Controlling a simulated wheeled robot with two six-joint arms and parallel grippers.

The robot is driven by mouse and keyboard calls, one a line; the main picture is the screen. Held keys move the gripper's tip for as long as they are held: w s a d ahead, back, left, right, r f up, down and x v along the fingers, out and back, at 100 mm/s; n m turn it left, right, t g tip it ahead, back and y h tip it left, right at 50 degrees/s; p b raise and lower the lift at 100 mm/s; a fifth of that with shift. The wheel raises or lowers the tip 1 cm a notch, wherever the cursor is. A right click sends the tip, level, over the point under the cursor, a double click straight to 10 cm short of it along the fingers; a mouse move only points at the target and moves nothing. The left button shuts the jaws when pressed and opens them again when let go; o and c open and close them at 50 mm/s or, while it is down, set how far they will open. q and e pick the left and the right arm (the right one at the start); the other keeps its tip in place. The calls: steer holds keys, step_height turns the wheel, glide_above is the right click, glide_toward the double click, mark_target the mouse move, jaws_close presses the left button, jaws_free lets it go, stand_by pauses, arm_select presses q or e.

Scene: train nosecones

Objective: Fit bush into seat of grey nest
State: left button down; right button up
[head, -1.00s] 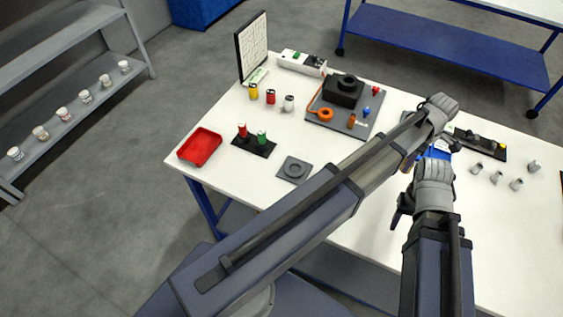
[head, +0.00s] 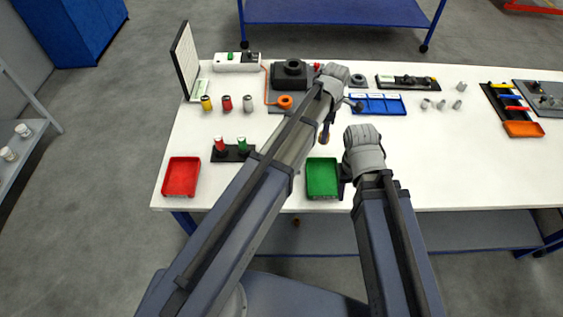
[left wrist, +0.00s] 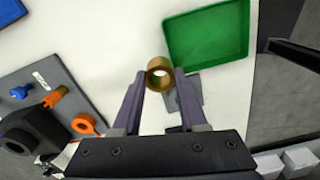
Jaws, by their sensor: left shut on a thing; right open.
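My left gripper (head: 325,138) is shut on the bush, a short brass-coloured ring (left wrist: 160,88). In the left wrist view the bush sits between the fingertips, its open bore showing. The bush is above the white table. The grey nest (left wrist: 189,94) is a flat grey plate just right of the bush in that view, partly hidden by a finger; its seat is mostly covered. In the head view my left arm hides most or all of the nest. My right gripper (head: 346,188) is open beside the green tray, its fingers partly hidden by its own wrist.
The green tray (head: 322,178) lies close to the nest. A red tray (head: 181,177) and a black stand (head: 234,153) with red and green pieces are to the left. A blue tray (head: 377,105) lies behind. The table's front right is clear.

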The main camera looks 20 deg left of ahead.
arm_select(q)
steer(key=s+a+r+n, duration=0.15)
steer(key=s+a, duration=0.45)
steer(key=a, duration=0.6)
steer(key=shift+n, duration=0.45)
steer(key=f+b, duration=0.3)
steer(key=f, duration=0.1)
steer(key=f+b, duration=0.2)
steer(key=shift+w+d+f+b, duration=0.25)
steer(key=shift+d+f+b, duration=0.05)
steer(key=shift+f, duration=0.05)
step_height(320, 180, down, 4)
steer(key=b, duration=0.3)
steer(key=shift+r+b, duration=0.2)
steer(key=shift+b, duration=0.1)
steer(key=shift+f, duration=0.2)
steer(key=shift+c, duration=2.2)
jaws_free()
steer(key=shift+r, duration=0.15)
